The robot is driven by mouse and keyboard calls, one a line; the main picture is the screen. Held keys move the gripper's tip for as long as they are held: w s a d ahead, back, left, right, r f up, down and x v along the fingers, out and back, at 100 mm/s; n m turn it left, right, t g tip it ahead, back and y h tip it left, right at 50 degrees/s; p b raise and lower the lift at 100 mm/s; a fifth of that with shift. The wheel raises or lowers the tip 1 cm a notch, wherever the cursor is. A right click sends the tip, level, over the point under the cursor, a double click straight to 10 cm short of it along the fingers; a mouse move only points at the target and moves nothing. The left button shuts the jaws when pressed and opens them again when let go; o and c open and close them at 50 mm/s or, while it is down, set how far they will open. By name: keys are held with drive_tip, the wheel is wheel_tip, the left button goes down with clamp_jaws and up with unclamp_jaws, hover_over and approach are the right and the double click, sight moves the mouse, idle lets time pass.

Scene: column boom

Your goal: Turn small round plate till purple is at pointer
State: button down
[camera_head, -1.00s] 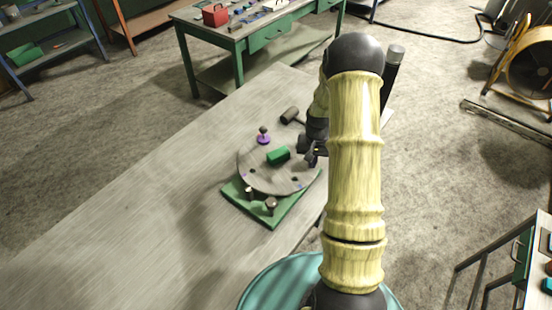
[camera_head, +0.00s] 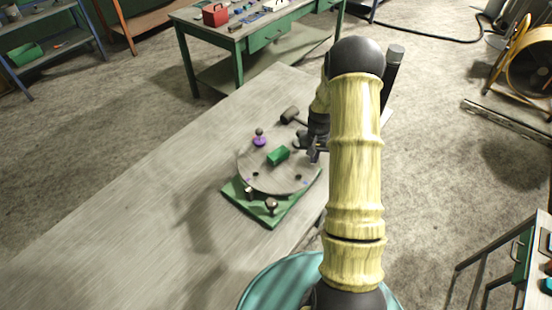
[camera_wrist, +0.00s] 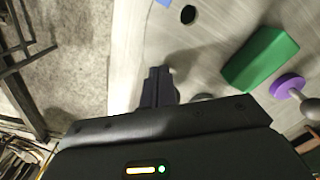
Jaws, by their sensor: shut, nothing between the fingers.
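The small round plate (camera_head: 262,183) is grey with dark holes and lies flat on a green base (camera_head: 240,204) on the long table. A purple disc (camera_head: 260,142) with a dark knob stands near its far left rim; it also shows in the wrist view (camera_wrist: 287,86). A green block (camera_head: 278,155) sits near the plate's middle. My gripper (camera_head: 314,155) is shut and empty at the plate's right edge; its fingers (camera_wrist: 157,76) point down beside the rim in the wrist view. I cannot tell whether they touch. I cannot make out the pointer for sure.
Two dark-topped posts, one of them (camera_head: 271,205), stand at the near side of the base. A dark hammer-like piece (camera_head: 290,115) lies beyond the plate. The long table (camera_head: 130,220) is clear to the left. My arm hides part of its right side.

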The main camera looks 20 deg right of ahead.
drive_tip(key=shift+w, duration=0.15)
drive_tip(key=shift+w+d, duration=0.4)
drive_tip(key=shift+w, duration=0.35)
drive_tip(key=shift+w+d, duration=0.1)
drive_tip(key=shift+w, duration=0.1)
idle(0.3)
drive_tip(key=shift+s, duration=0.55)
drive_tip(key=shift+r+p, duration=2.8)
drive_tip(key=shift+r, duration=1.75)
